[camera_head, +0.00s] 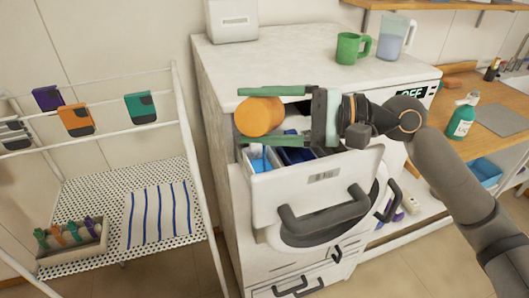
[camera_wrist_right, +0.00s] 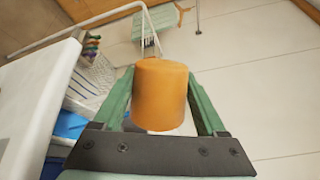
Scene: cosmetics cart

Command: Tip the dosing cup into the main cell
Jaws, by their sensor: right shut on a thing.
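My right gripper (camera_head: 240,115), with green fingers, is shut on the orange dosing cup (camera_head: 259,116). It holds the cup above the open drawer's left side. The cup also sits between the fingers in the right wrist view (camera_wrist_right: 160,95). I cannot see into the cup, and its tilt is hard to tell. The white drawer (camera_head: 320,182) is pulled out of the washing machine. Inside it show a light blue part (camera_head: 259,160) and a dark blue part (camera_head: 297,155). The arm and lower finger partly hide the drawer's cells, so I cannot tell which is the main cell. My left gripper is not in view.
A green mug (camera_head: 348,48) and a clear jug (camera_head: 394,38) stand on the machine's top (camera_head: 290,55). A white rack (camera_head: 185,130) stands at the left, with a striped cloth (camera_head: 158,214) and a small crate (camera_head: 73,248). A green spray bottle (camera_head: 461,118) stands at the right.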

